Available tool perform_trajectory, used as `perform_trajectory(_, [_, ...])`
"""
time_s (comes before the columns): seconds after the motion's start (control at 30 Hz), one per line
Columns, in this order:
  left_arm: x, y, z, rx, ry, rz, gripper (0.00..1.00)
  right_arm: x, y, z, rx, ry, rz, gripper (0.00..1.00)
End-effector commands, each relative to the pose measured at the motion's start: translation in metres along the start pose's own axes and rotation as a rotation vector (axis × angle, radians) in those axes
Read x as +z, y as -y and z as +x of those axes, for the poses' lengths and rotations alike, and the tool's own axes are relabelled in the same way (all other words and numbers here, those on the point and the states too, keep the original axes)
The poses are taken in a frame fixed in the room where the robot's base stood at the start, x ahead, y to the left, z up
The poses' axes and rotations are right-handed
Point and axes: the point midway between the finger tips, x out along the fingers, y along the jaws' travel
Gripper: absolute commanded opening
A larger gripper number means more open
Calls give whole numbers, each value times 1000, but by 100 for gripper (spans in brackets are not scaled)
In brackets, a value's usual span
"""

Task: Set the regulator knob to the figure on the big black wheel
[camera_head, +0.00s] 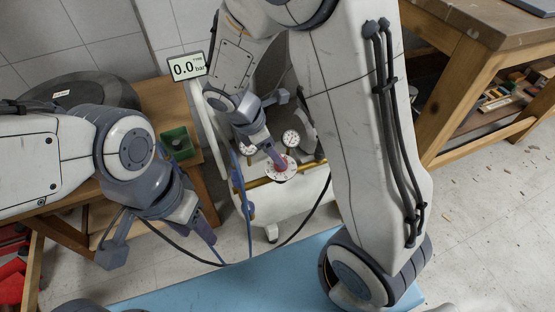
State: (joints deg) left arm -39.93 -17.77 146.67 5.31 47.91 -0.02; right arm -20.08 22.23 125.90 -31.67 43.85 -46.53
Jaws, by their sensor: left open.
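A big black wheel (118,92) lies flat on the wooden table at the left. A small pale label (61,94) is on it, too small to read. The regulator knob (283,164) shows red over a white round dial plate (280,175) at the front of the compressor. My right gripper (279,160) reaches down to the knob and partly covers it; whether its jaws are closed on it I cannot tell. My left gripper (208,237) is open and points down in front of the table, away from the wheel and knob. A display (187,66) reads 0.0 bar.
The white compressor (300,200) carries gauges (290,138) and a yellow rail. A green box (177,142) sits on the table edge. Blue and black hoses hang in front. A wooden workbench (480,60) stands at the right. The floor at right is mostly free.

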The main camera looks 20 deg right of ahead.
Motion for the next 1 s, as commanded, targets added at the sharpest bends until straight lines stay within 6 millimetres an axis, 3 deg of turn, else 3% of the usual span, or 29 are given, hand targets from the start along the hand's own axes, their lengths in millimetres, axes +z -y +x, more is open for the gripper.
perform_trajectory(0.03, [0, 0, 7, 0, 0, 0, 50, -1, 0, 11, -2, 1, 1, 78])
perform_trajectory(0.2, [1, 1, 13, 0, 0, 0, 50, 0, 0, 25, -1, 0, 0, 78])
perform_trajectory(0.53, [1, 1, 13, 0, 0, 0, 50, 0, 0, 27, 1, 0, 0, 78])
perform_trajectory(0.57, [1, 1, 13, 0, 0, 0, 50, 0, 0, 27, 1, 0, 0, 70])
perform_trajectory(0.73, [1, 1, 13, 0, 0, 0, 50, 0, 0, 27, 1, 0, 0, 5])
perform_trajectory(0.77, [1, 1, 13, 0, 0, 0, 50, 0, 0, 27, 1, 0, 0, 0])
perform_trajectory(1.0, [1, 1, 9, 0, 0, 0, 50, 1, 0, 26, -6, 0, 17, 0])
